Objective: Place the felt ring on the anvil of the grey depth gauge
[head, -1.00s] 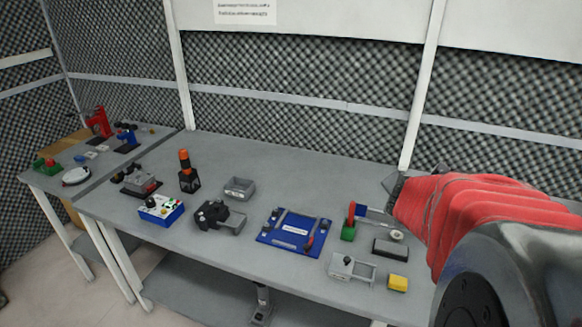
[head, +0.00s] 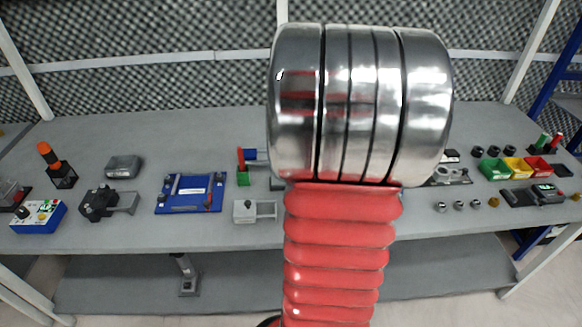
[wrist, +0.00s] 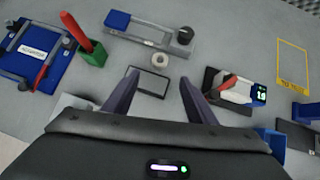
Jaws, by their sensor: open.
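A pale ring with a dark centre, which looks like the felt ring (wrist: 160,60), lies on the grey bench in the wrist view. My gripper (wrist: 159,83) is open and empty, its two dark fingers apart around a dark-rimmed grey pad (wrist: 150,83); the ring is just beyond the fingertips. Right of the fingers is a device with a red lever and a small lit display (wrist: 259,93). Behind the ring is a grey bar device (wrist: 150,28) with a blue block and a round dark knob. I cannot tell which is the grey depth gauge. My arm hides the ring in the head view.
Left of the ring stand a green block with a red handle (wrist: 93,52) and a blue board (head: 188,192). A yellow-outlined area (wrist: 292,62) on the bench is empty. Coloured bins (head: 516,168) stand at the right, with several small round parts in front.

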